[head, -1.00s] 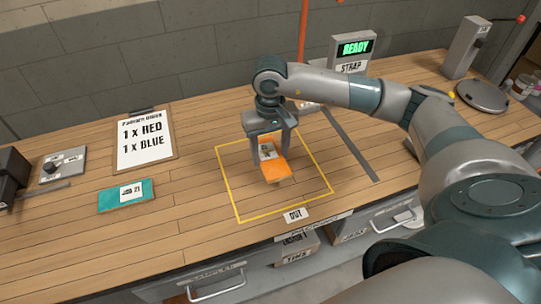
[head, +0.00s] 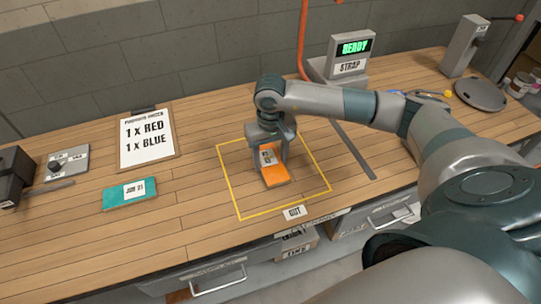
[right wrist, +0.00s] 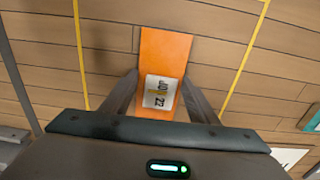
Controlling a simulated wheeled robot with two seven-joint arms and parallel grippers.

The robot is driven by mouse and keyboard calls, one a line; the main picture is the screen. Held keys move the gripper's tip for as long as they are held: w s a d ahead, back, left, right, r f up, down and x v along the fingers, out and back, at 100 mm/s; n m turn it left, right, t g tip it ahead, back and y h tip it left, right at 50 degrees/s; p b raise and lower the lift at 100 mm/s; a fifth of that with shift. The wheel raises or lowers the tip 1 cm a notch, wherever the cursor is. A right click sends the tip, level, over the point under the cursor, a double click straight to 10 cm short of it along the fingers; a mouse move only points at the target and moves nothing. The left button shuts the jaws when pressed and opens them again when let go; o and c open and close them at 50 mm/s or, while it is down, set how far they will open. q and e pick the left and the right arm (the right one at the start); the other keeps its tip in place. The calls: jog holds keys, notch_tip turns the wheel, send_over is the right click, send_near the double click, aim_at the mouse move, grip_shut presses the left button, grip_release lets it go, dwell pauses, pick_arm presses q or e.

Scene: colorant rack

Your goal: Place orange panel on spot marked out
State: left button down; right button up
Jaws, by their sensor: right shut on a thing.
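The orange panel (head: 276,177) carries a white label and is inside the yellow outlined square (head: 236,203) marked OUT (head: 294,212) on the wooden bench. My right gripper (head: 270,160) is shut on the panel from above, low over the bench. In the right wrist view the panel (right wrist: 165,60) sits between the two fingers, with its label (right wrist: 161,92) facing up and yellow lines on both sides. The panel looks flat on or very close to the bench; I cannot tell if it touches. My left gripper is not in view.
A teal panel (head: 130,194) lies to the left, below a clipboard (head: 147,138) reading 1 x RED, 1 x BLUE. A READY strap machine (head: 346,63) stands behind. A dark strip (head: 353,150) lies right of the square. The bench between teal panel and square is clear.

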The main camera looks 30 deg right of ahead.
jog(key=shift+f, duration=0.1)
jog(key=o, duration=1.1)
